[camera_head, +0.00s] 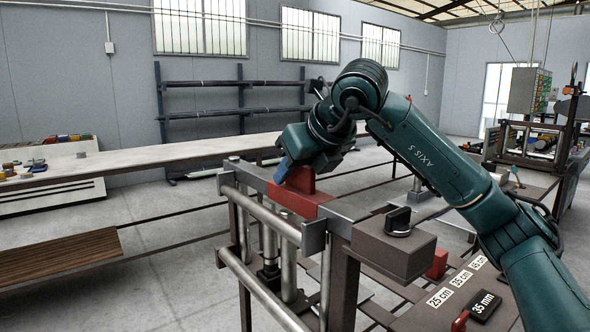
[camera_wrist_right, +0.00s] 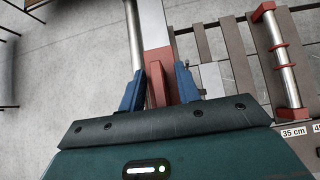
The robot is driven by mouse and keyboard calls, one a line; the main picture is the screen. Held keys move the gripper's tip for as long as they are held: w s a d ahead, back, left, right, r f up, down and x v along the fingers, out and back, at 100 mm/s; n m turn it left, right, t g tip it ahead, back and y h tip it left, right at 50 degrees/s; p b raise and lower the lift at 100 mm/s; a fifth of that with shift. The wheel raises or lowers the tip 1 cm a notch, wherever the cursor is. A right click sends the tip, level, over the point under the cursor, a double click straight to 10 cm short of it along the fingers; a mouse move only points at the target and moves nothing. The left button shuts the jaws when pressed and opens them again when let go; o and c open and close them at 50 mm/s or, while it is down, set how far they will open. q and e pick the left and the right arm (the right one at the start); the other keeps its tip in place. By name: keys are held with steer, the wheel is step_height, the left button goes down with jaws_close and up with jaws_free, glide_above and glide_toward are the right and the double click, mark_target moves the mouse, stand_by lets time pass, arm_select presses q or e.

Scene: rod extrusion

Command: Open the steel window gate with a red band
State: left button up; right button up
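The steel window gate (camera_head: 262,288) is a frame of shiny round bars at the middle of the head view. A red band (camera_head: 296,199) wraps its top bar, with an upright red plate on it. My right gripper (camera_head: 290,167) reaches down over the red plate from above. In the right wrist view its blue fingers (camera_wrist_right: 160,90) stand apart, one on each side of the red part (camera_wrist_right: 157,82). Whether they touch it is hard to tell. The lower part of the red piece is hidden by the gripper body. My left gripper is not in view.
A dark box with a black knob (camera_head: 398,222) stands just right of the gate. Length labels (camera_head: 460,278) and a black 35 mm tag (camera_head: 485,305) lie in front. A long pale table (camera_head: 140,158) and a rod rack (camera_head: 200,115) are behind.

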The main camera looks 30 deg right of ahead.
jaws_close()
stand_by(0.6)
